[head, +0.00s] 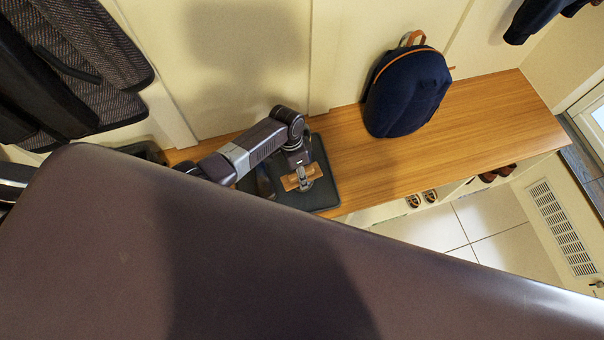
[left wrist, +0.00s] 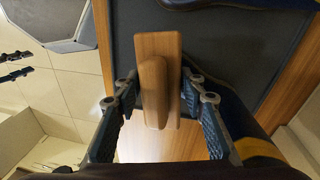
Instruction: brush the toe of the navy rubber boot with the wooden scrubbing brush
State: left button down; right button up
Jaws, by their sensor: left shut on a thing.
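The wooden scrubbing brush (head: 290,183) is held by my left gripper (head: 304,178) over the dark mat on the bench. In the left wrist view the brush (left wrist: 170,48) sits between both fingers, its long wooden block pointing up the picture; its bristles are hidden. A dark boot (head: 265,182) lies or stands on the mat just left of the brush, partly hidden by my arm. In the left wrist view a navy boot part with a yellow band (left wrist: 262,150) shows at the right, behind the finger. Whether the brush touches a boot cannot be told.
The dark mat (head: 322,190) lies on the wooden bench (head: 480,115). A navy backpack (head: 408,92) stands on the bench to the right. Shoes (head: 422,198) sit in cubbies below. Another navy, yellow-edged shape (left wrist: 245,5) shows at the wrist view's top. Clear bench lies between mat and backpack.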

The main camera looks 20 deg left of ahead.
pick_arm(q)
jog(key=shift+s+a+f, duration=0.1)
jog(key=shift+s+a, duration=0.1)
jog(key=shift+a, duration=0.35)
jog(key=shift+s+a+f, duration=0.1)
jog(key=shift+s+a, duration=0.1)
jog(key=shift+a, duration=0.3)
jog(key=shift+w+d+f, duration=0.1)
jog(key=shift+w+d, duration=0.1)
jog(key=shift+d, duration=0.8)
jog(key=shift+w+d+r, duration=0.15)
jog(key=shift+w+d, duration=0.05)
jog(key=shift+d, duration=0.5)
jog(key=shift+w+d+r, duration=0.15)
jog(key=shift+w+d, duration=0.05)
jog(key=shift+d, duration=0.5)
jog(key=shift+a+r, duration=0.1)
jog(key=shift+a, duration=0.05)
jog(key=shift+s+a+p, duration=0.1)
jog(key=shift+a+p, duration=0.3)
jog(key=shift+a, duration=0.4)
jog(key=shift+s+a, duration=0.2)
jog(key=shift+a, duration=0.5)
jog(key=shift+s+a, duration=0.15)
jog(key=shift+a, duration=0.5)
jog(key=shift+w+d, duration=0.2)
jog(key=shift+d, duration=0.7)
jog(key=shift+w+d, duration=0.1)
jog(key=shift+d, duration=0.15)
